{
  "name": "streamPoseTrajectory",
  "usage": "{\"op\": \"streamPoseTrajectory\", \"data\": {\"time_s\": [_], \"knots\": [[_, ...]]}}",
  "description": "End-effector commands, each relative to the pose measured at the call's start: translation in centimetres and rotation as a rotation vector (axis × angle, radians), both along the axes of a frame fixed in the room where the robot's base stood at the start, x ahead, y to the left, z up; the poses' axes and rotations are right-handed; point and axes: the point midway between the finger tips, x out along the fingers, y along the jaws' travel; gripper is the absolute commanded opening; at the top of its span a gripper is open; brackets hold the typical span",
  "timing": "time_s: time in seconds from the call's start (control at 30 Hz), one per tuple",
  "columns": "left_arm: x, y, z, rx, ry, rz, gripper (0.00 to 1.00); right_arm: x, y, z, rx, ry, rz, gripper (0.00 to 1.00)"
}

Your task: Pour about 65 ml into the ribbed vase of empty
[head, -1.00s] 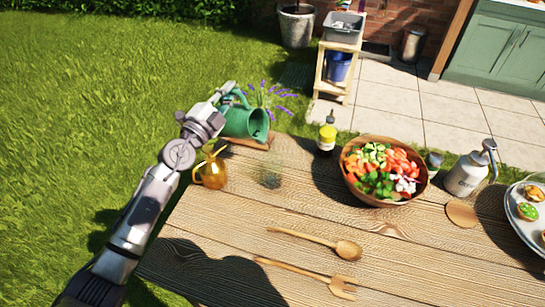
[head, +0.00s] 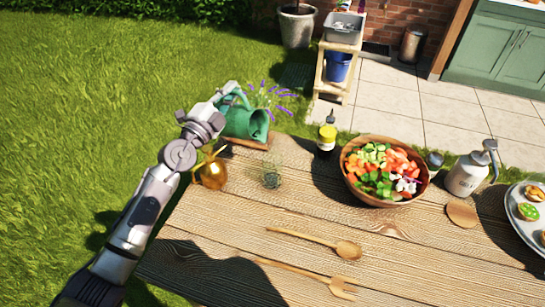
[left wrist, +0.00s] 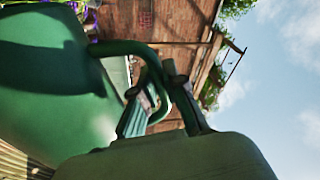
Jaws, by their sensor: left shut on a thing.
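My left gripper (head: 230,95) is shut on the handle of a green watering can (head: 240,122) at the far left end of the table. The can's round dark end faces right toward the table. In the left wrist view the two fingers (left wrist: 160,108) close around the green handle tube, with the can's green body (left wrist: 50,85) at the left. A small clear glass vessel (head: 271,178), probably the ribbed vase, stands on the table to the right of and nearer than the can. Its ribs and any contents are too small to tell. My right gripper is not in view.
A brass can (head: 211,174) stands left of the glass vessel. Purple flowers (head: 270,96) are behind the green can, and a wooden board (head: 262,143) is below it.

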Motion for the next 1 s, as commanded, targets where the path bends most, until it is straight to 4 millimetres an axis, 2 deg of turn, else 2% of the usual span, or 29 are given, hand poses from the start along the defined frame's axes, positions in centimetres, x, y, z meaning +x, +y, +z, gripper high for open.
{"op": "streamPoseTrajectory", "data": {"time_s": [1.0], "knots": [[-0.49,-0.77,0.16,0.037,-0.028,0.001,0.0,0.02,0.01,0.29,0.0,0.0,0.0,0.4]]}}
